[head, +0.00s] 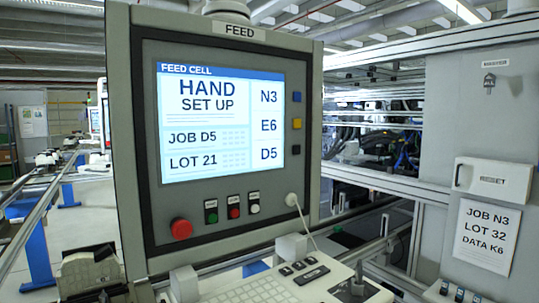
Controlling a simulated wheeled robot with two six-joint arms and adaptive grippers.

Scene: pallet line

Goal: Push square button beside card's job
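The grey control panel (124,120) stands in front of me with a lit screen (205,148) reading "FEED CELL", "HAND SET UP", "JOB D5" and "LOT 21". The screen's right column lists N3, E6 and D5 from top to bottom. A blue square button (296,97) is beside N3, a yellow square button (297,124) beside E6, and a black square button (296,150) beside D5. A white card (486,233) on the cabinet at right reads "JOB N3", "LOT 32", "DATA K6". Neither gripper can be made out in view.
A red round button (181,228) and several small buttons (232,208) sit below the screen. A white keyboard (255,290) juts out beneath the panel. The grey cabinet (480,120) stands at right and a conveyor (40,205) runs at left. The panel's face is unobstructed.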

